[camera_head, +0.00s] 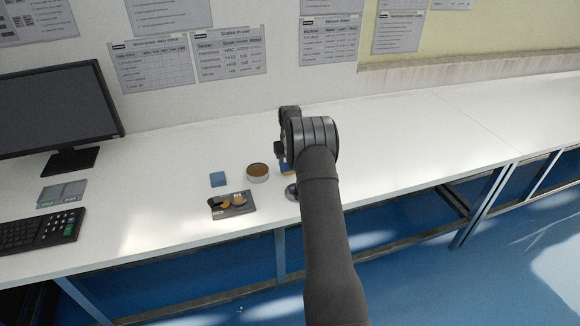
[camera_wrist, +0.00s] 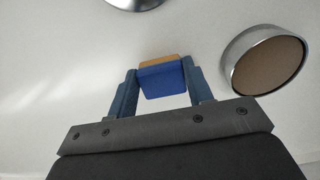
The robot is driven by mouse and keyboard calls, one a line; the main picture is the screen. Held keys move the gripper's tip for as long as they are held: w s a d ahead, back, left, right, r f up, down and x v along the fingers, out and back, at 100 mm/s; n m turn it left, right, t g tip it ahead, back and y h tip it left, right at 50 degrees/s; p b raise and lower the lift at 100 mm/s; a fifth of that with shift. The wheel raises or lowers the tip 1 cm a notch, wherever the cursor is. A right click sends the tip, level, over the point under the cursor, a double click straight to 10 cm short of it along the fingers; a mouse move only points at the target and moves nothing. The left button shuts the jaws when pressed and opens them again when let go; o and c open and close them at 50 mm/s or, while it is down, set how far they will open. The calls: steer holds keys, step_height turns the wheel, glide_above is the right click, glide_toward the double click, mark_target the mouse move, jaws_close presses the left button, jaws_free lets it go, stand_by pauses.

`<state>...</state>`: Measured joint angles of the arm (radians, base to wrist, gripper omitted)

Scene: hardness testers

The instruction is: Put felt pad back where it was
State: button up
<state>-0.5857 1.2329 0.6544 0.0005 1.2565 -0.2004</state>
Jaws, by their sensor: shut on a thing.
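My gripper (camera_wrist: 159,73) is shut on the felt pad (camera_wrist: 162,82), a small block with a blue face and a tan layer along its far edge. The pad sits between the two blue-grey fingers. In the head view only a sliver of blue and orange (camera_head: 285,168) shows beside my arm, which hides most of the gripper. I cannot tell whether the pad touches the white table.
A metal-rimmed round dish with a brown inside (camera_head: 257,172) stands just left of my gripper; it also shows in the wrist view (camera_wrist: 266,62). A dark tray with small parts (camera_head: 232,205) lies near the front edge. A round metal piece (camera_head: 292,192) is beside my arm. The table's right side is clear.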

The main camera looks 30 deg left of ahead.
steer(key=shift+f, duration=0.25)
steer(key=shift+f, duration=0.2)
steer(key=o, duration=0.9)
steer(key=shift+o, duration=0.2)
steer(key=shift+r, duration=0.15)
step_height(320, 180, up, 12)
